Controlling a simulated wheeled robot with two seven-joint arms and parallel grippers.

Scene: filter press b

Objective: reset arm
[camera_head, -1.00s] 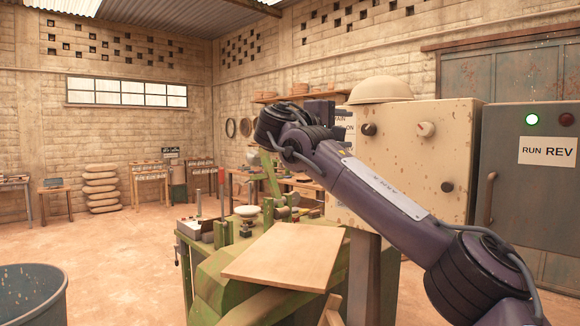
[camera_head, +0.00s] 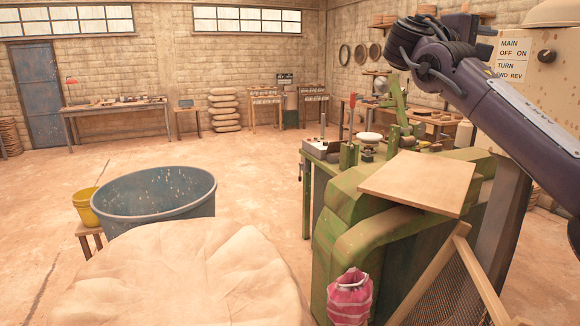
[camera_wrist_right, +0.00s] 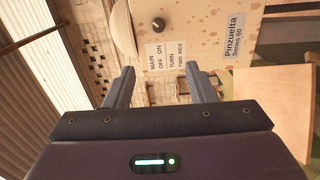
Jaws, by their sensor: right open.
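My right arm comes in from the right in the head view, bent, with its purple wrist raised in front of the control box (camera_head: 545,75). My right gripper (camera_wrist_right: 161,80) is open and empty in the right wrist view. Its two grey fingers stand apart, pointing toward the speckled control box (camera_wrist_right: 205,20) with its black knob (camera_wrist_right: 158,24) and lettered labels. I cannot tell the gap to the box, but no contact shows. My left gripper is not in view.
A green machine (camera_head: 350,215) with a wooden board (camera_head: 420,181) on top stands below my right arm. A grey tub (camera_head: 155,195), a yellow bucket (camera_head: 84,207) and a large pale mound (camera_head: 180,275) are at the left. Open floor (camera_head: 250,185) lies between.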

